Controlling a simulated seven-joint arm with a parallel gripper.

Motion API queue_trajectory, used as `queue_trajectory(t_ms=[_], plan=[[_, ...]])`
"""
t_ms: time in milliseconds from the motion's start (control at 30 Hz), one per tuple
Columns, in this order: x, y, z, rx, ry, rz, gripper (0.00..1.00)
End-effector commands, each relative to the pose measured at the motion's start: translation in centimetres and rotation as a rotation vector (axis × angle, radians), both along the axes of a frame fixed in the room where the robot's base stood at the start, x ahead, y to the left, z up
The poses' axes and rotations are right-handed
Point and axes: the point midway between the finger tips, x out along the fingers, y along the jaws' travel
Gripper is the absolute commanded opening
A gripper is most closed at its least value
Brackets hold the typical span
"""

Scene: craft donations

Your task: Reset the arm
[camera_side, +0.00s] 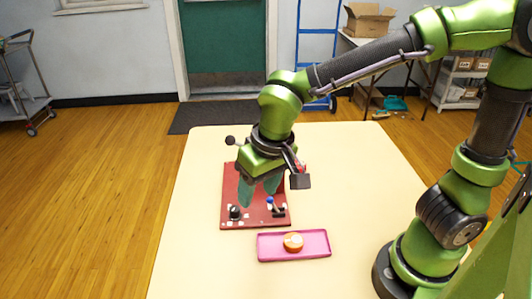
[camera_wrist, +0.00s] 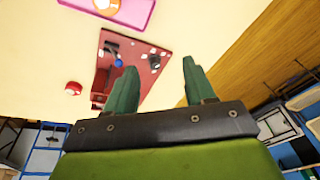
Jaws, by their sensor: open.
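My gripper (camera_side: 258,197) hangs over the red board (camera_side: 232,215) on the table, its two teal fingers pointing down. In the wrist view the fingers (camera_wrist: 159,66) stand wide apart with nothing between them. The board carries a black knob (camera_side: 235,212), a small blue-topped part (camera_side: 270,200) and several small white labels. The red board (camera_wrist: 139,50) also shows in the wrist view, partly hidden by a finger. The side view does not show clearly how high the fingertips are above the board.
A pink tray (camera_side: 311,254) lies in front of the board and holds a round orange-and-white thing (camera_side: 293,242). A small red thing (camera_wrist: 73,88) is beside the board in the wrist view. The pale table (camera_side: 190,270) is clear left of the board.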

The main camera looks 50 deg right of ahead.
Motion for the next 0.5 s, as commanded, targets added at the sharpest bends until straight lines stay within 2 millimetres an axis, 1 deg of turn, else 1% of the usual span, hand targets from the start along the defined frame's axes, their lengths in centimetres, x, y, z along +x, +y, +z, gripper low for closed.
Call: queue_trajectory(t_ms=[33,167,267,400,500], plan=[[-0.7,-0.8,0.6,0.043,-0.002,0.013,0.54],[-2.5,-2.6,2.1,0.142,-0.036,0.053,0.54],[-4.0,-4.4,3.5,0.204,-0.105,0.064,0.54],[-5.8,-7.0,5.1,0.241,-0.232,0.022,0.54],[-6.6,-8.7,5.9,0.24,-0.306,-0.046,0.54]])
